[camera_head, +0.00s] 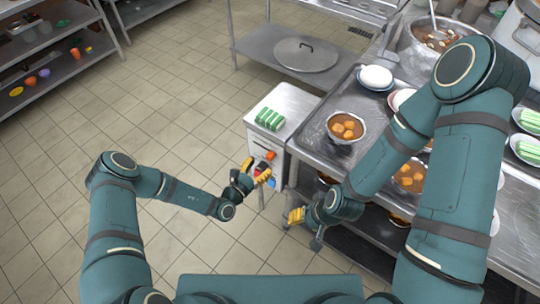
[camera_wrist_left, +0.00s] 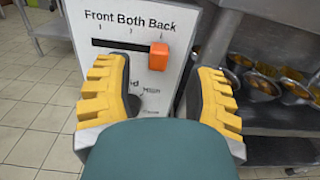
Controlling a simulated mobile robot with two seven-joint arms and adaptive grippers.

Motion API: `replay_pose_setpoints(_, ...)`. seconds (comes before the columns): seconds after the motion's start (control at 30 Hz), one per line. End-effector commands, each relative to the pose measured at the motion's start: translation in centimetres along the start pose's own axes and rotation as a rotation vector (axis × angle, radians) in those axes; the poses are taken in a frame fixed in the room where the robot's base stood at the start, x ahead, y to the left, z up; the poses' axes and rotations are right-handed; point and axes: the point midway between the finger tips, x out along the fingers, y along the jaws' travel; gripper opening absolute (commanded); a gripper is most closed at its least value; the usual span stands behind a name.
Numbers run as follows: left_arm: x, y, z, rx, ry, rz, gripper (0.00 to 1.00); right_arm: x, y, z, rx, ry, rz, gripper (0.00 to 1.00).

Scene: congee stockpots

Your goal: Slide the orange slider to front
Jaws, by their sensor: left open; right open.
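The orange slider (camera_wrist_left: 159,57) sits at the right end of a black horizontal slot (camera_wrist_left: 120,46) on a white panel (camera_wrist_left: 95,15), under the word "Back" of the label "Front Both Back". The slider also shows small in the head view (camera_head: 270,156). My left gripper (camera_wrist_left: 160,88) is open, with its yellow-padded fingers to either side of the slider in the wrist picture; I cannot tell whether they touch it. In the head view my left gripper (camera_head: 257,171) is in front of the white cabinet (camera_head: 284,96). My right gripper (camera_head: 296,216) is open and empty, near the steel counter.
Green striped items (camera_head: 269,119) lie on the cabinet top. A steel counter (camera_head: 318,139) with bowls (camera_head: 346,127) stands to the right, with more bowls on a shelf below. A shelf rack (camera_head: 40,45) is at the far left. The tiled floor (camera_head: 170,110) between is clear.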

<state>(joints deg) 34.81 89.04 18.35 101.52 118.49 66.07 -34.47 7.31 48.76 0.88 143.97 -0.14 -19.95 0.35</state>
Motion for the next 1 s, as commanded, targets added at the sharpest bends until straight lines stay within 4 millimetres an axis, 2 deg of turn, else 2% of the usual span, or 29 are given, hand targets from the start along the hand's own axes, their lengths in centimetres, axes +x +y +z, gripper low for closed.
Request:
replay_pose_setpoints(0.1, 2.4, -0.1, -0.1, 0.001, -0.002, -0.001, 0.55, 0.6, 0.2, 0.0, -0.001, 0.0, 0.0, 0.47)
replay_pose_setpoints(0.33, 5.6, -0.1, -0.1, 0.0, -0.001, -0.002, 0.55, 1.1, 0.4, -0.1, -0.001, 0.004, 0.0, 0.47)
replay_pose_setpoints(0.5, 6.5, -0.1, -0.1, -0.001, 0.0, -0.001, 0.55, 1.3, 0.5, -0.1, -0.002, 0.005, 0.0, 0.47)
replay_pose_setpoints(0.77, 6.7, -0.1, 0.0, -0.002, 0.0, -0.001, 0.55, 1.2, 0.5, -0.1, -0.002, 0.006, 0.0, 0.47)
replay_pose_setpoints(0.8, 6.7, -0.1, 0.0, -0.001, 0.0, -0.001, 0.57, 1.2, 0.5, -0.1, -0.002, 0.006, 0.0, 0.47)
replay_pose_setpoints(0.97, 6.7, 0.0, 0.0, -0.001, 0.0, -0.001, 0.01, 1.2, 0.5, -0.1, -0.002, 0.006, 0.0, 0.47)
replay_pose_setpoints(1.0, 6.6, -0.1, 0.0, -0.001, 0.0, -0.001, 0.0, 1.2, 0.5, -0.1, -0.002, 0.005, 0.0, 0.47)
